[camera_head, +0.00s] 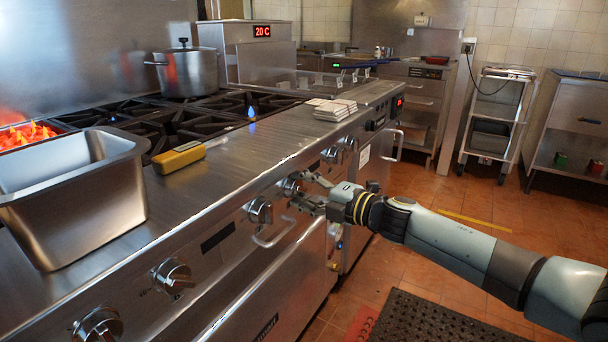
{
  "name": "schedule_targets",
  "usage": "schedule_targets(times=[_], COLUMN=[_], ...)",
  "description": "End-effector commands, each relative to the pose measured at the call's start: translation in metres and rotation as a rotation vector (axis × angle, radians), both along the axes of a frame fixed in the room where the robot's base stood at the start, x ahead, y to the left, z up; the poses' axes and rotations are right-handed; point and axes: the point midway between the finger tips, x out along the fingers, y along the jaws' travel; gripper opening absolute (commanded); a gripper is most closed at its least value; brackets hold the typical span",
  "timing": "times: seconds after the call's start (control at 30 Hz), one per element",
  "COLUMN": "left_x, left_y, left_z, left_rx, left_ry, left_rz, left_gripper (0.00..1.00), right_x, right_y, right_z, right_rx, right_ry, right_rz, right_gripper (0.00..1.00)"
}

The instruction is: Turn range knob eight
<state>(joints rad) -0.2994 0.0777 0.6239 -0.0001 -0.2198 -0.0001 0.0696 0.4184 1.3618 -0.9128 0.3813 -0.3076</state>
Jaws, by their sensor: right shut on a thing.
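A row of round metal range knobs runs along the slanted front panel of the range (225,205). My right gripper (302,190) reaches in from the right and is shut on one knob (289,186) near the middle of the row. Its fingers partly cover that knob, and I cannot read a number on it. A knob nearer me (258,210) and a knob farther along (330,155) stand free. Two more knobs, one at lower left (173,276) and one at the bottom edge (98,325), are also clear. My left gripper is not in view.
A steel pan (95,205) and a yellow device (178,158) sit on the counter. A pot (186,70) stands on the burners, with flames at far left. An oven door handle (275,238) juts out below the knobs.

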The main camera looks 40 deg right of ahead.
Motion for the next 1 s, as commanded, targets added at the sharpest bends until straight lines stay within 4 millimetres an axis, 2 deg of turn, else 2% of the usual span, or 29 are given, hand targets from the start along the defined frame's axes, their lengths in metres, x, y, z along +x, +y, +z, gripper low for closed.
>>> schedule_targets(times=[0.03,0.3,0.93,0.97,1.0], left_x=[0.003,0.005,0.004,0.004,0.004], left_y=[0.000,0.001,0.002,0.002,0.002], left_z=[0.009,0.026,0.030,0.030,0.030], left_rx=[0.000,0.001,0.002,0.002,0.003], left_ry=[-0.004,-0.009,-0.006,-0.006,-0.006], left_rz=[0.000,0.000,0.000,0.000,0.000], left_gripper=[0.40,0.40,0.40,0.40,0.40], right_x=[0.000,0.000,0.000,0.000,0.000], right_y=[-0.001,-0.001,-0.001,-0.001,-0.001], right_z=[0.004,0.001,-0.002,-0.002,-0.002], right_rx=[0.030,0.154,0.204,0.204,0.204], right_ry=[0.013,0.065,0.087,0.087,0.087], right_rz=[-0.001,-0.002,-0.002,-0.002,-0.002], right_gripper=[0.13,0.13,0.13,0.46,0.51])
